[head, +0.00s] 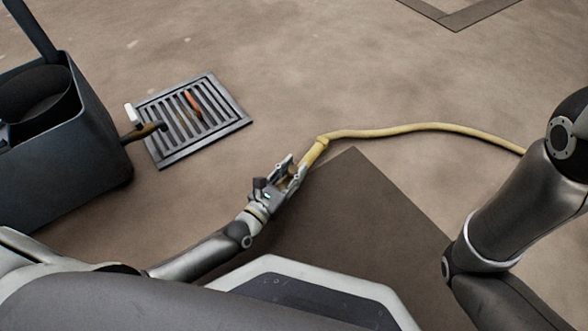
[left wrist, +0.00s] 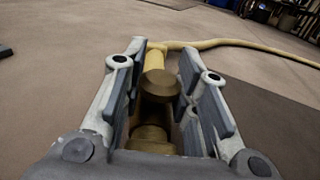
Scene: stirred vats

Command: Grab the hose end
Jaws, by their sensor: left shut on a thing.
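A yellow hose (head: 430,127) lies along the brown floor, running from the middle to the right behind my right arm. Its thicker end (head: 314,152) points toward my left gripper (head: 291,170), which is shut on it. In the left wrist view, the brass-coloured hose end (left wrist: 160,84) lies between the two fingers of my left gripper (left wrist: 162,95), with the yellow hose leading away behind it. Part of the fitting is hidden by the fingers in the head view. My right arm shows at the right, but its gripper is out of view.
A metal floor drain grate (head: 205,140) lies at the upper left, with an orange-red object (head: 193,102) on it. A dark bin (head: 60,165) stands at the left, with a brown-handled tool (head: 145,131) beside it. A darker floor patch (head: 370,210) lies right of my left gripper. Open floor lies beyond.

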